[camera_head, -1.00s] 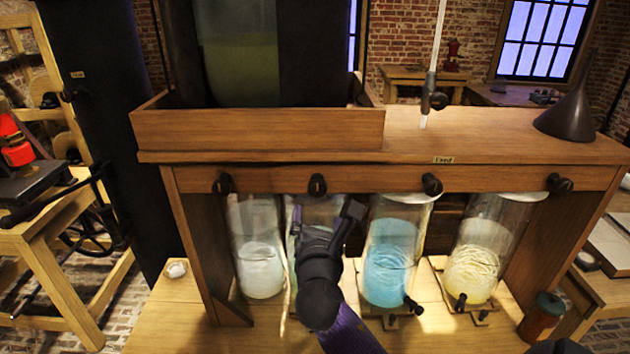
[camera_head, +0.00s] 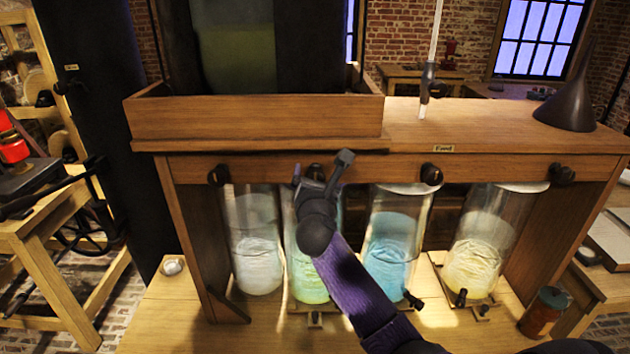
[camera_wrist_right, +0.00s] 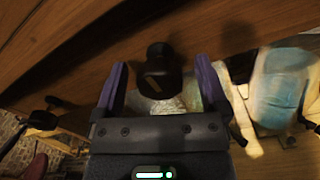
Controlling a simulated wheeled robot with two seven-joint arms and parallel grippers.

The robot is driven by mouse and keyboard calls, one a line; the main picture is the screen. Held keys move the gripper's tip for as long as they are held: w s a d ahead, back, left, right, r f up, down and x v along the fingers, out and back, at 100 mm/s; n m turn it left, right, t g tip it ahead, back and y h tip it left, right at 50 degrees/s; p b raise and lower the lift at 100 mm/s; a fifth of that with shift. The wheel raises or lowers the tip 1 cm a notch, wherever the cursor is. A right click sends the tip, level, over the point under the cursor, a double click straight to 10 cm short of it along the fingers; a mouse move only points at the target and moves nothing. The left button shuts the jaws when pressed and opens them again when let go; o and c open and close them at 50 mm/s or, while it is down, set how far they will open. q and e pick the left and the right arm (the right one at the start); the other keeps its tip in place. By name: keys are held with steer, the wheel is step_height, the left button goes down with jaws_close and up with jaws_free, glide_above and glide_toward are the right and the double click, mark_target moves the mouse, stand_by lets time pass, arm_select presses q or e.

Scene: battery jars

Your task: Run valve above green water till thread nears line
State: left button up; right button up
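The jar of green water (camera_head: 308,287) is the second from the left under the wooden bench, partly hidden by my right arm. Its black valve knob (camera_head: 315,172) is on the bench's front rail directly above it. My right gripper (camera_head: 322,166) is up at this knob. In the right wrist view, the valve knob (camera_wrist_right: 158,72) lies between the two spread purple fingers (camera_wrist_right: 162,82), with gaps on both sides. The fingers are open and do not visibly touch it. I cannot make out a thread or line on the green jar. My left gripper is not in view.
Jars of pale (camera_head: 257,265), blue (camera_head: 388,260) and yellow water (camera_head: 472,268) stand alongside, each below its own knob. A black funnel (camera_head: 568,108) and a wooden tray (camera_head: 255,125) are on the bench top. A rusty-red jar (camera_head: 543,312) stands at the lower right.

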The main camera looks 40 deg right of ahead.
steer(key=c, duration=1.2)
steer(key=n+p, duration=0.3)
steer(key=p, duration=0.1)
steer(key=n+p, duration=0.2)
steer(key=shift+r+n, duration=0.3)
steer(key=shift+r, duration=0.05)
steer(key=shift+f+n+p, duration=0.15)
steer(key=shift+n+p, duration=0.25)
steer(key=shift+n, duration=0.1)
steer(key=shift+f, duration=0.25)
steer(key=n+p, duration=0.2)
steer(key=shift+r+n, duration=0.3)
steer(key=shift+n, duration=0.1)
steer(key=shift+f+n+p, duration=0.2)
steer(key=shift+n+p, duration=0.1)
steer(key=shift+f, duration=0.1)
